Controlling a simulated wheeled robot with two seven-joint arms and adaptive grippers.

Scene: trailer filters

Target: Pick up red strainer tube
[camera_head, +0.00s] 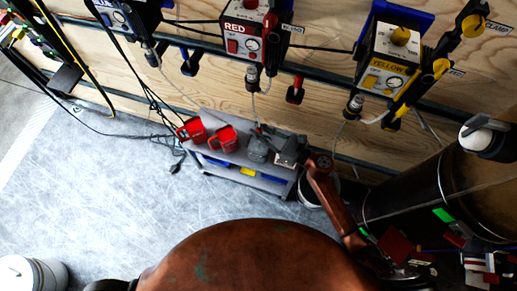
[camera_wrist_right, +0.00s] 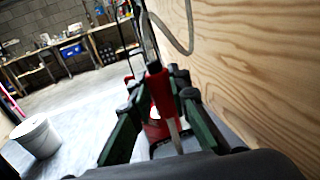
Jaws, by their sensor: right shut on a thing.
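In the right wrist view, the red strainer tube (camera_wrist_right: 158,88) stands between the two dark green fingers of my right gripper (camera_wrist_right: 157,92). The fingers are shut on it, and a pale lower section shows beneath the red part. In the head view, my right gripper (camera_head: 270,143) is over the right end of a small grey cart, below the box labelled RED (camera_head: 245,32). The tube is too small there to make out clearly. My left gripper is not in view.
Two red containers (camera_head: 223,138) stand on the grey cart (camera_head: 238,158) against the plywood wall. Boxes labelled BLUE and YELLOW (camera_head: 390,58) hang there with hoses. A white bucket (camera_head: 30,275) is at lower left. A dark cylinder (camera_head: 410,190) is at right. The floor left is open.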

